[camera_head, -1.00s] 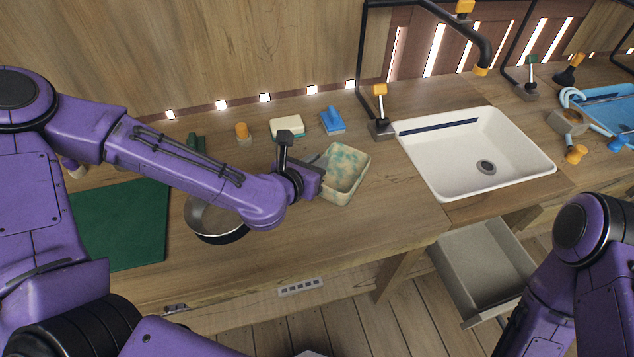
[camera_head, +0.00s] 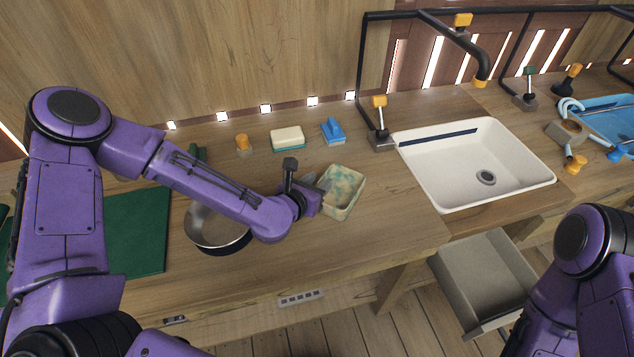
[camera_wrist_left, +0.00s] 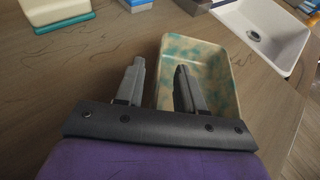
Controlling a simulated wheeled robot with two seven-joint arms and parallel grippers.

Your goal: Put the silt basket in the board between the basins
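An open, square-rimmed container (camera_head: 343,192), beige with teal mottling, stands on the wooden counter left of the white basin; I take it for the silt basket. It also shows in the left wrist view (camera_wrist_left: 215,70). My left gripper (camera_head: 322,188) is at its left wall. In the left wrist view my left gripper (camera_wrist_left: 160,75) has its fingers apart, one outside the wall and one over the inside; contact cannot be told. My right gripper is out of frame.
A pan (camera_head: 215,228) stands under my left forearm, beside a green mat (camera_head: 135,232). A sponge (camera_head: 287,139), a blue brush (camera_head: 333,130) and an orange-topped item (camera_head: 243,145) are behind. Black taps (camera_head: 381,138) rise behind the basins. An open drawer (camera_head: 485,275) is below.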

